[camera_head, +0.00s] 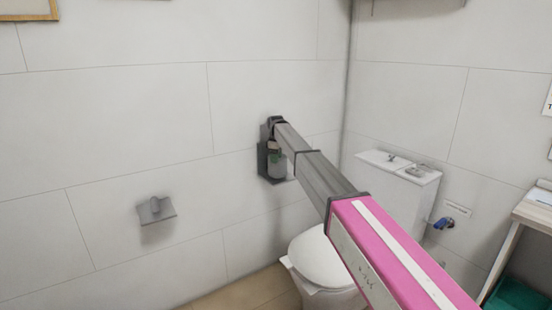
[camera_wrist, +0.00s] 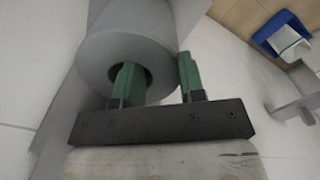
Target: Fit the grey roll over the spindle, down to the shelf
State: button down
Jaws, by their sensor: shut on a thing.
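The grey roll (camera_wrist: 110,50) fills the upper left of the wrist view, its round end and hollow core facing the camera. My gripper (camera_wrist: 158,68) has one green finger inside the core and the other outside, shut on the roll's wall. A small grey wall shelf (camera_head: 166,210) with a short stub, seemingly the spindle (camera_head: 155,205), is further left, empty and apart from the roll.
A white toilet (camera_head: 322,262) with its cistern (camera_head: 398,178) stands right of the roll, below and behind my arm. A wooden-edged table (camera_head: 534,212) is at the far right. The tiled wall between the dark plate and the grey shelf is clear.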

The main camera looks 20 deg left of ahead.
jog(key=shift+f, duration=0.5)
jog(key=c, duration=0.6)
grip_release()
notch_tip(320, 180, up, 11)
jog(key=shift+f, duration=0.1)
